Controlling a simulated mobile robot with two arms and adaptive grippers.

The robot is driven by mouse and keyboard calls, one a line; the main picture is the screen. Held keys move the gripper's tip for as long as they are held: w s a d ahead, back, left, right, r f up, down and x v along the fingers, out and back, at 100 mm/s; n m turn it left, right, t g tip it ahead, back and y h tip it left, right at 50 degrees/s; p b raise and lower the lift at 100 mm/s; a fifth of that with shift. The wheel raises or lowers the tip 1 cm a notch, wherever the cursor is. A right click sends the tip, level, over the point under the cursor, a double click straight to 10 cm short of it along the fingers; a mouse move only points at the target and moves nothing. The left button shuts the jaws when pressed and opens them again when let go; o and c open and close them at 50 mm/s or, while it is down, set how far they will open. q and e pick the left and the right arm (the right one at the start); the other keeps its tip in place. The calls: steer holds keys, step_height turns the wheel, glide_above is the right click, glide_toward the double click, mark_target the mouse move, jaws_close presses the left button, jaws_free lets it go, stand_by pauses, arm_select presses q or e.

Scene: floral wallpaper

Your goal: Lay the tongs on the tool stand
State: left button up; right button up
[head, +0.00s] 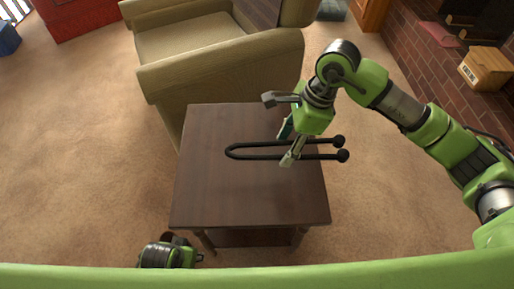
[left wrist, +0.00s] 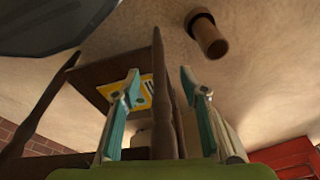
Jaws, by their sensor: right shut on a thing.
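The black tongs (head: 262,157), a long U shape with two ball ends, are over a small dark brown wooden table (head: 215,198). Their bend points left and their ball ends stick out past the table's right edge. My right gripper (head: 288,143) is shut on the tongs near the ball ends. I cannot tell whether the tongs touch the tabletop. No separate tool stand shows apart from this table. My left gripper (left wrist: 161,82) is open below the tabletop, with a dark table leg (left wrist: 163,100) showing between its fingers; the head view shows only part of my left arm.
A beige armchair (head: 215,75) stands close behind the table. A brick hearth (head: 430,60) with a cardboard box (head: 485,68) is at the upper right. A red cabinet (head: 80,17) is at the upper left. The carpet left of the table is clear.

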mark_target(274, 138)
steer(key=w+a, duration=0.1)
steer(key=w+a+f, duration=0.1)
steer(key=w+a, duration=0.1)
steer(key=shift+w+f, duration=0.2)
steer(key=shift+f, duration=0.2)
steer(key=w+a+f, duration=0.1)
steer(key=f, duration=0.1)
steer(key=w+a+f+b, duration=0.1)
steer(key=f, duration=0.1)
steer(key=w+a+f, duration=0.1)
steer(key=shift+w+f, duration=0.4)
steer(key=x, duration=0.3)
steer(key=shift+w+d+f+b, duration=0.15)
steer(key=shift+d+b, duration=0.1)
steer(key=shift+b, duration=0.15)
arm_select(q)
steer(key=w+v, duration=0.1)
steer(key=v, duration=0.5)
steer(key=shift+w+r, duration=0.25)
steer(key=shift+w, duration=0.25)
arm_select(e)
steer(key=shift+f, duration=0.1)
arm_select(q)
steer(key=shift+r, duration=0.1)
arm_select(e)
steer(key=shift+f, duration=0.1)
arm_select(q)
steer(key=shift+r, duration=0.25)
arm_select(e)
steer(key=o, duration=1.4)
